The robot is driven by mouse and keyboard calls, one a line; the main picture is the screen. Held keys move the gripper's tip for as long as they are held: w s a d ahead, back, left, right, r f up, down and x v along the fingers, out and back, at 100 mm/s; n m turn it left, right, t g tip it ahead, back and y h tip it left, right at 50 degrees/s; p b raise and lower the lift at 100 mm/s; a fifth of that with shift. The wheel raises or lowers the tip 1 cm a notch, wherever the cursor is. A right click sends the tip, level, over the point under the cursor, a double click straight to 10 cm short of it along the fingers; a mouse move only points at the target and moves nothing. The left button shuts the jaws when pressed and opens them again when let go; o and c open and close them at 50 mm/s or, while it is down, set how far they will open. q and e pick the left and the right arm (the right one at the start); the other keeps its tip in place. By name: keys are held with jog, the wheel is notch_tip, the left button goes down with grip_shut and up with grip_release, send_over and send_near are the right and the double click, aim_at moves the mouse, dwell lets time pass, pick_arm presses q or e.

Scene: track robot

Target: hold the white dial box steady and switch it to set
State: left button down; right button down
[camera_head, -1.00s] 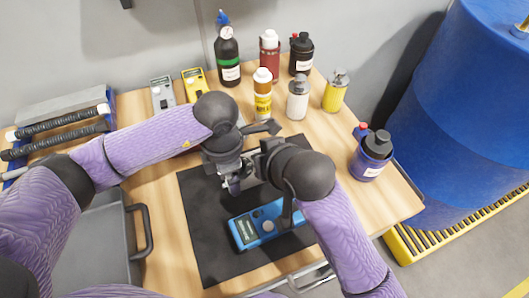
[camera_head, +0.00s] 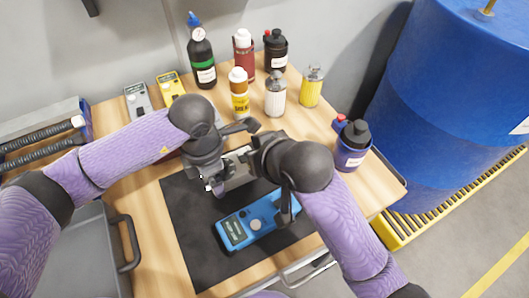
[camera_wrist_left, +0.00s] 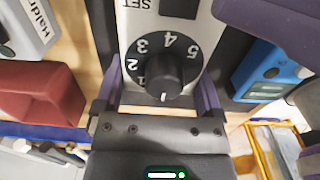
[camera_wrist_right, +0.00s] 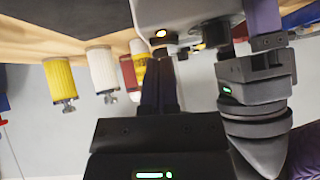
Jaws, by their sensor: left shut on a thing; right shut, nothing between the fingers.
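The white dial box (camera_head: 240,172) is between my grippers above the black mat in the head view, partly hidden by them. The left wrist view shows its pale face (camera_wrist_left: 205,32) with a black dial (camera_wrist_left: 165,72), numbers 1 to 5, and a SET label (camera_wrist_left: 146,4) beside a dark, cut-off part. The dial's white mark points toward the picture's bottom, near 1. My left gripper (camera_wrist_left: 160,97) is shut on the box, one finger at each side. My right gripper (camera_wrist_right: 160,88) is shut and empty, close to the box's body (camera_wrist_right: 180,12); contact is unclear.
A blue meter (camera_head: 250,222) lies on the black mat (camera_head: 185,215) below the grippers. Several bottles and cans, including a yellow one (camera_head: 311,88), stand behind. Grey and yellow boxes (camera_head: 170,86) lie back left. A blue drum (camera_head: 450,110) stands right of the table.

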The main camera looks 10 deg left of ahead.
jog(key=v, duration=1)
jog(key=shift+s+r, duration=0.2)
jog(key=shift+s, duration=0.05)
jog(key=shift+d, duration=0.15)
jog(key=r, duration=0.1)
jog(key=a+r, duration=0.1)
jog(key=r, duration=0.1)
jog(key=shift+w+a, duration=0.3)
jog(key=x, duration=1)
jog(key=shift+w+a+f, duration=0.1)
jog(key=shift+f, duration=0.1)
jog(key=f, duration=0.2)
jog(key=shift+s+f, duration=0.2)
jog(key=shift+f, duration=0.1)
jog(key=shift+a+f, duration=0.15)
jog(key=shift+f, duration=0.4)
